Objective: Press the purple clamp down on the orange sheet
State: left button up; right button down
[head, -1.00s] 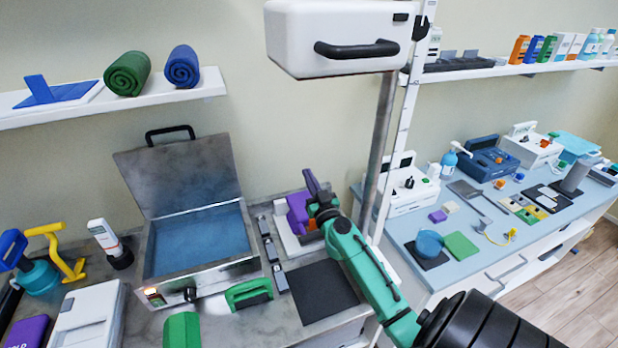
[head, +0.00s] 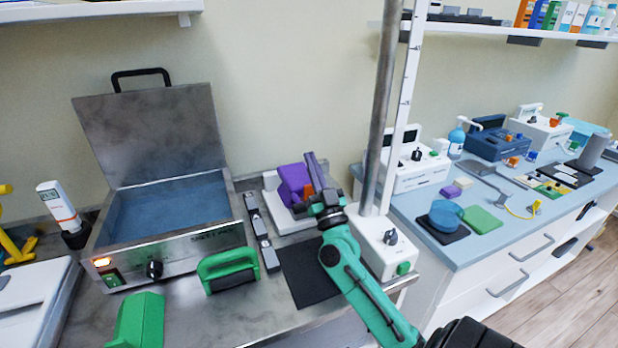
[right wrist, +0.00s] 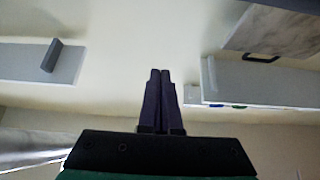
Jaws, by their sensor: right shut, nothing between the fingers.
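The purple clamp (head: 291,179) stands on a white base plate (head: 271,183) on the grey counter, right of the metal box. A small part of the orange sheet (head: 308,192) shows at the clamp's right side; the rest is hidden. My right gripper (head: 311,157) is just right of the clamp, its dark fingers pointing up past the clamp's side. I cannot tell whether it touches the clamp. In the right wrist view its fingers (right wrist: 160,72) are together with nothing between them. My left gripper is not in view.
An open metal box (head: 165,215) with blue inside stands left. A green-handled tool (head: 228,268) and a dark mat (head: 310,272) lie in front. A white box with a knob (head: 384,250) and a metal pole (head: 383,100) stand close right of my arm.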

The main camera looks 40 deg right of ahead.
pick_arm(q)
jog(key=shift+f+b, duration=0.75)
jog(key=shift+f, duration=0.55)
